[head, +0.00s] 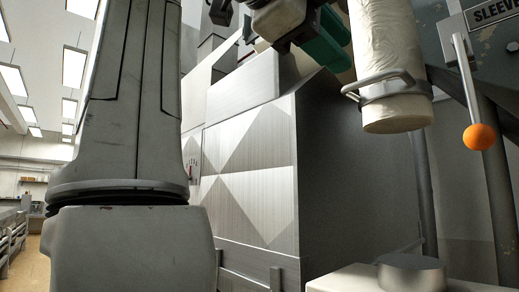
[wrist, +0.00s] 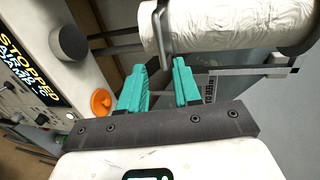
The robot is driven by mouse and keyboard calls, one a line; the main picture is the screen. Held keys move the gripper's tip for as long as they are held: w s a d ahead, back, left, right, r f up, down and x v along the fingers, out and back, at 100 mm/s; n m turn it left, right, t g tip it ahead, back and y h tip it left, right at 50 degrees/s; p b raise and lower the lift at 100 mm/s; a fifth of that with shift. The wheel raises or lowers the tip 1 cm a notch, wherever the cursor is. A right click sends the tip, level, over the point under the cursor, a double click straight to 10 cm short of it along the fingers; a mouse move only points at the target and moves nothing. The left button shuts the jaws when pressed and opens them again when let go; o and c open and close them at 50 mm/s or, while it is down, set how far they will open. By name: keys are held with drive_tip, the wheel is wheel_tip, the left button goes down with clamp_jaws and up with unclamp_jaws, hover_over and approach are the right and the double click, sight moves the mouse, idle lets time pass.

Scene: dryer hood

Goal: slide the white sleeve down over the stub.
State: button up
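The white sleeve (head: 388,35) hangs upright at the upper right in the head view, its lower end open to view from below. A metal clip with a looped handle (head: 385,86) wraps its lower part. The stub (head: 411,272), a short grey cylinder on a pale base, stands below the sleeve with a clear gap. In the wrist view the sleeve (wrist: 245,22) lies across the top and the stub (wrist: 70,42) is at upper left. My gripper (wrist: 160,66) has teal fingers apart, with the clip's handle near the fingertips; contact is unclear. My gripper (head: 326,40) is left of the sleeve in the head view.
A lever with an orange ball (head: 479,137) hangs right of the sleeve; the ball (wrist: 101,103) is also left of my fingers in the wrist view. A large metal hood (head: 250,170) stands behind. A sign panel (wrist: 22,65) is at the wrist view's left edge.

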sight(367, 79)
drive_tip(key=p+x, duration=0.2)
drive_tip(key=x, duration=0.8)
drive_tip(key=shift+a, duration=0.1)
drive_tip(key=shift+c, duration=0.2)
clamp_jaws()
